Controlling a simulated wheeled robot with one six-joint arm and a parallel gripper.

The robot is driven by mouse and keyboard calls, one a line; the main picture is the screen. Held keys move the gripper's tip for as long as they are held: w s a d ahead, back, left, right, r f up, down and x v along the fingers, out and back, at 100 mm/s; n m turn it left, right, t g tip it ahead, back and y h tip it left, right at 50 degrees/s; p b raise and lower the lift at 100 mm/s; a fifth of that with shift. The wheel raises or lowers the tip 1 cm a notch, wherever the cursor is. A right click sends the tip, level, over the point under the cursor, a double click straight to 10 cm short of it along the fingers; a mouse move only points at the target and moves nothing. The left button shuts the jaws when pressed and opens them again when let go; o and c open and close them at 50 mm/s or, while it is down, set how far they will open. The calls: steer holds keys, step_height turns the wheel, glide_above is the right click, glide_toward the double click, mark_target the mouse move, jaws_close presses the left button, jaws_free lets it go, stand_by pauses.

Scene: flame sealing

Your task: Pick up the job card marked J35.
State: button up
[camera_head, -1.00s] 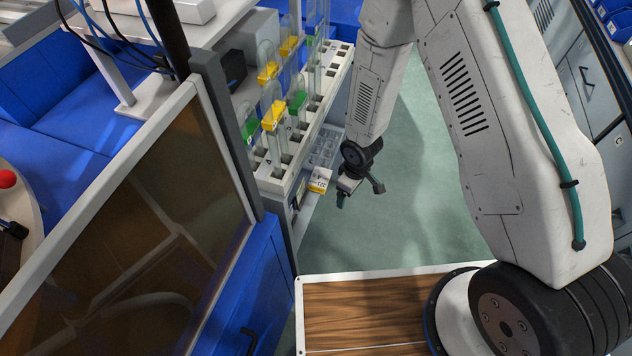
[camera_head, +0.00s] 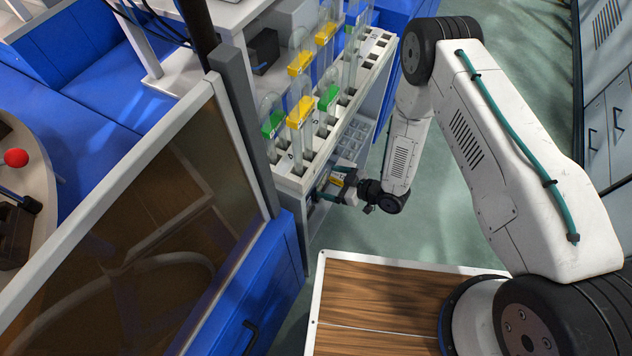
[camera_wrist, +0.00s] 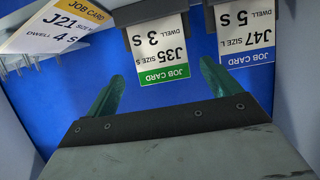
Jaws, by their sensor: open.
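The J35 job card (camera_wrist: 160,42) is white with a green band and hangs upside down in the wrist view, top centre, from a dark holder. My gripper (camera_wrist: 161,72) is open, with one teal finger on each side of the card's lower part in the picture. I cannot tell how deep the card is between them, and no contact shows. In the head view my gripper (camera_head: 334,182) is at the side of the tube rack stand, low down, and the J35 card cannot be made out there.
The J21 card (camera_wrist: 58,28), with a yellow band, juts out at upper left. The J47 card (camera_wrist: 246,38), with a blue band, hangs close on the right. Glass tubes with coloured tags stand in the white rack (camera_head: 292,182) above my gripper. Open floor (camera_head: 415,220) lies to the right.

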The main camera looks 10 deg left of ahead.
mark_target(322, 180)
steer(key=x, duration=0.6)
steer(key=shift+f, duration=0.15)
steer(key=c, duration=1.1)
